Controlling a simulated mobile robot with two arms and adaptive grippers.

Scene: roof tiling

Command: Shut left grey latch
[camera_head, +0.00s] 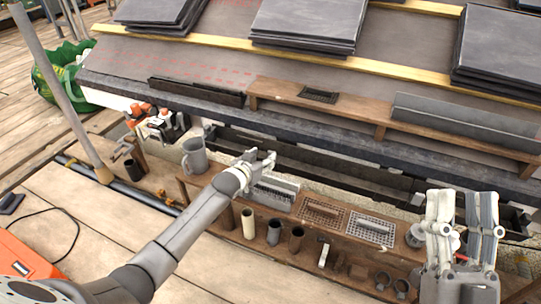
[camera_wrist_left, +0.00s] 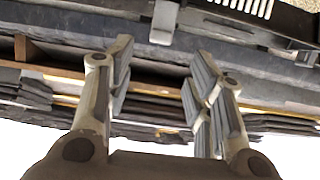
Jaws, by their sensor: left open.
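My left gripper (camera_head: 262,157) reaches in from the left to the dark gutter along the roof's lower edge (camera_head: 330,165). In the left wrist view its two fingers (camera_wrist_left: 160,55) are spread with nothing between them. A small light-grey piece (camera_wrist_left: 164,22), which looks like a latch, hangs at the gutter beyond the fingers, apart from them. I cannot tell its exact position. In the head view a small grey bracket (camera_head: 209,131) sits at the gutter's left part. My right gripper (camera_head: 462,205) is at the lower right, fingers up, apart and empty.
A grey mug (camera_head: 195,156) stands left of my left gripper. Slate stacks (camera_head: 310,25) lie on the roof above a wooden ledge (camera_head: 350,113).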

